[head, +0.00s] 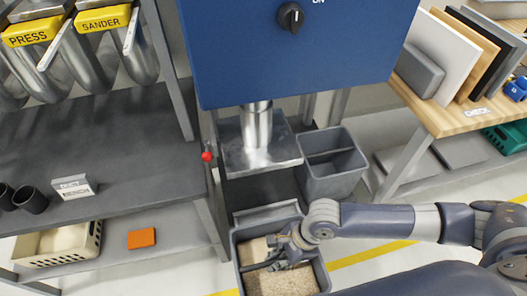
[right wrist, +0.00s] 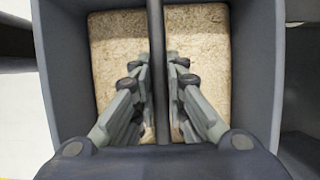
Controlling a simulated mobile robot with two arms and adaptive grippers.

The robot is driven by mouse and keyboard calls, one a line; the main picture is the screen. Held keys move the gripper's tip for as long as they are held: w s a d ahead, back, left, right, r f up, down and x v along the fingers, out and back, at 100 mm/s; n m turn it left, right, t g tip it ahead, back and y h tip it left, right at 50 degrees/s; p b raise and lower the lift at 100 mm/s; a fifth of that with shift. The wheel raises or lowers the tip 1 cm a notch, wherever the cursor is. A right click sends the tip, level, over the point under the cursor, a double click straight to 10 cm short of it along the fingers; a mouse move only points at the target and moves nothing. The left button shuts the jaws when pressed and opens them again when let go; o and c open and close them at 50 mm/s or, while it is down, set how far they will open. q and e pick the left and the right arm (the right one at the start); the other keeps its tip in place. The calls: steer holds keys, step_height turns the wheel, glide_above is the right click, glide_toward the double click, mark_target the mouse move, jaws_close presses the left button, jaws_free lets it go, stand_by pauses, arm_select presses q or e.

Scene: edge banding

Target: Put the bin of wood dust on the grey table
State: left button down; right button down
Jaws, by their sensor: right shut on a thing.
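The bin of wood dust (head: 236,262) is a grey bin with tan dust in two compartments, low in front of the blue machine in the head view. In the right wrist view the bin (right wrist: 262,70) fills most of the picture. My right gripper (head: 287,250) reaches down into it from the right. Its fingers (right wrist: 158,80) are shut on the bin's middle divider, one on each side. I cannot tell whether the bin is lifted. The grey table (head: 120,140) stands at the left. My left gripper is not in view.
An empty grey divided bin (head: 330,180) stands beside the machine. The blue machine (head: 290,60) hangs above. On the table are dark cups (head: 30,198) and a sign (head: 73,187); its middle is clear. A wooden bench (head: 440,118) with panels is at right.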

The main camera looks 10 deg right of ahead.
steer(key=shift+w+d+r+n, duration=0.1)
steer(key=shift+w+r+n, duration=0.2)
steer(key=shift+r, duration=0.1)
steer(key=w+d+r+n+g+h, duration=0.1)
steer(key=w+d+r+n, duration=0.1)
steer(key=r+n, duration=0.3)
steer(key=w+d+r+n+g+h, duration=0.2)
steer(key=d+r+n, duration=0.2)
steer(key=r, duration=0.7)
steer(key=w+d+r+n+g+h, duration=0.1)
steer(key=w+d+r+n, duration=0.1)
steer(key=r+n, duration=0.6)
steer(key=shift+w+d+r+h, duration=0.15)
steer(key=shift+w+d+h, duration=0.15)
steer(key=shift+d, duration=0.3)
